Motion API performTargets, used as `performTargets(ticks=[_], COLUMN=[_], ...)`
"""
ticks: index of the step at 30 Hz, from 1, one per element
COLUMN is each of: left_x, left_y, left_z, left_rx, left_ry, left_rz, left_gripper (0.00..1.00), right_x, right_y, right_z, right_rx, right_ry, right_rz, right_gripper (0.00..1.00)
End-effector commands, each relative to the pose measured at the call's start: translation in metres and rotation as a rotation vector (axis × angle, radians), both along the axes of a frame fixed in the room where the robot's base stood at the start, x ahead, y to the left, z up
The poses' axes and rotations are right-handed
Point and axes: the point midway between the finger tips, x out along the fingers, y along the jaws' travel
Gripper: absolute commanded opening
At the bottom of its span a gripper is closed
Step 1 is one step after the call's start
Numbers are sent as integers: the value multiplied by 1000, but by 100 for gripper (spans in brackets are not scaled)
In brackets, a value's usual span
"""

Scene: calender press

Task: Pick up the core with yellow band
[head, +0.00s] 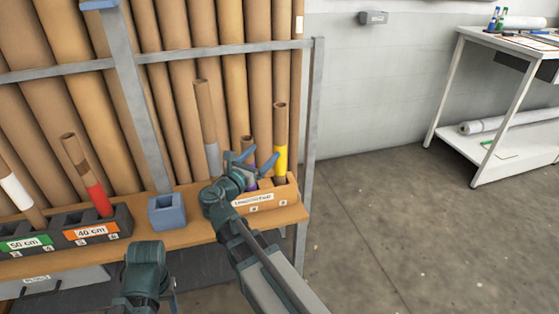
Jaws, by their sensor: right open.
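The core with the yellow band (280,125) is a brown cardboard tube. It stands upright at the right end of a tan holder (290,192) on the shelf, its lower end hidden in the holder. My right gripper (258,160) is open, its blue fingers just left of the yellow band, in front of a core with a purple band (249,144). I cannot tell whether a finger touches the yellow-banded core. Part of my left arm shows at the bottom, but its gripper is not in view.
A taller core with a grey band (204,110) stands left of the gripper. A blue open box (167,213) and dark holders with red- and white-banded cores are farther left. Long tubes lean behind a metal rail (222,49). A post (313,110) stands right; the floor beyond is clear.

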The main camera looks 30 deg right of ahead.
Motion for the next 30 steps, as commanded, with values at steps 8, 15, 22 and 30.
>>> performTargets(ticks=[8, 15, 22, 30], left_x=[0, 0, 0, 0], left_y=[0, 0, 0, 0], left_z=[0, -1, -2, -5], left_rx=[0, 0, 0, -1], left_ry=[0, 0, 0, 0], left_rz=[0, 0, 0, -1], left_gripper=[50, 50, 50, 50], right_x=[28, 34, 38, 59], right_y=[-44, -55, -60, -90], right_z=[-1, -1, -2, -5], right_rx=[2, 2, 2, 2], right_ry=[-1, -1, -1, -1], right_rz=[-3, -1, -1, -3], right_gripper=[88, 88, 88, 88])
